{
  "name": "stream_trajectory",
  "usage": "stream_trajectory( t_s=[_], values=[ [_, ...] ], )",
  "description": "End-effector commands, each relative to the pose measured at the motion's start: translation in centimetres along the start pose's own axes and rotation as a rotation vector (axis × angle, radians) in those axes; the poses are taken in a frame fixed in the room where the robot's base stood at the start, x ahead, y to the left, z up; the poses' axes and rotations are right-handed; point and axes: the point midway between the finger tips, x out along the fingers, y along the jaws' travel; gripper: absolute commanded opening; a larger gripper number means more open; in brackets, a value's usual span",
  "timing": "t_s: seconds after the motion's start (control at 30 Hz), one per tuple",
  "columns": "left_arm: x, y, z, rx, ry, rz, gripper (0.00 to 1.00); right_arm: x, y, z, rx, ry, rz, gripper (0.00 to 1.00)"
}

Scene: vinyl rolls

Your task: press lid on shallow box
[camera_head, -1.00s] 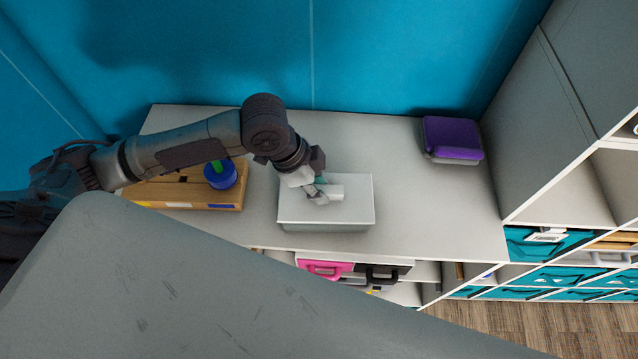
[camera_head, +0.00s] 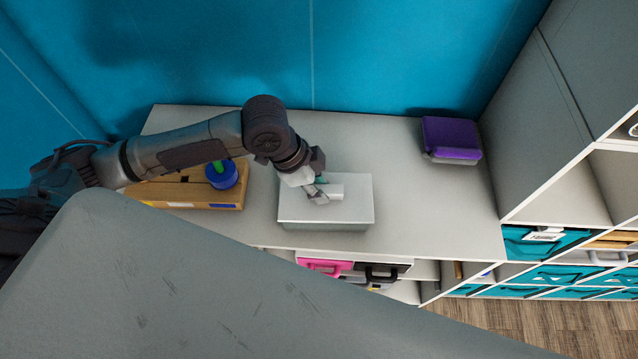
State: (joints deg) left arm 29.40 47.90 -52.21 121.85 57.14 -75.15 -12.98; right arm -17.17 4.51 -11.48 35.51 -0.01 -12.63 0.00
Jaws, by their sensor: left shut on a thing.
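A shallow box (camera_head: 325,226) with grey-white sides stands on the light grey counter. A white lid (camera_head: 352,208) covers its top; I cannot tell whether it is fully seated. My left gripper (camera_head: 326,194) is at the middle of the lid's top, its arm reaching in from the left. It is shut on a small pale piece at the lid, which looks like the lid's handle (camera_head: 337,191). The fingertips are small and partly hidden by the wrist. My right gripper is not in view.
A wooden box (camera_head: 170,190) with a blue and green spool (camera_head: 221,174) lies left, under my arm. A purple-lidded box (camera_head: 452,137) stands at the back right. Shelves with teal drawers (camera_head: 545,245) stand right. The counter (camera_head: 430,215) is clear between.

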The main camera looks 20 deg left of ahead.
Motion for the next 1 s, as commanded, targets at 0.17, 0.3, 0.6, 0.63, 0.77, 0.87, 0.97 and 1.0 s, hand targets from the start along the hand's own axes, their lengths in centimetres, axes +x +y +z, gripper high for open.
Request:
stream_trajectory(
  t_s=[0.17,0.3,0.6,0.63,0.77,0.87,0.97,1.0],
  values=[
    [0.03,0.01,0.0,0.0,0.0,0.0,0.0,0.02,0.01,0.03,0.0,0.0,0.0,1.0],
    [0.03,0.01,0.01,0.0,0.0,0.0,0.0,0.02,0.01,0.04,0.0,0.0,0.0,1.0],
    [-0.02,0.02,-0.01,-0.001,0.0,0.0,0.0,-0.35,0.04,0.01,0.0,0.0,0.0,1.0],
    [-0.02,0.02,0.0,-0.001,0.0,0.0,0.0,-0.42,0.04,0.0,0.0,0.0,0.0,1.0],
    [0.02,0.03,0.03,-0.001,-0.001,0.001,0.0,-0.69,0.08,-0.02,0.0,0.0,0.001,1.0],
    [0.07,0.04,0.06,-0.001,-0.001,0.001,0.0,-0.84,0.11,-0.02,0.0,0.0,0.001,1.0],
    [0.13,0.04,0.08,-0.001,-0.001,0.0,0.0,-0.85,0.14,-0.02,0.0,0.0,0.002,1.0],
    [0.15,0.04,0.09,-0.001,-0.001,0.0,0.0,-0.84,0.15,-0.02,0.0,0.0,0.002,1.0]
  ],
)
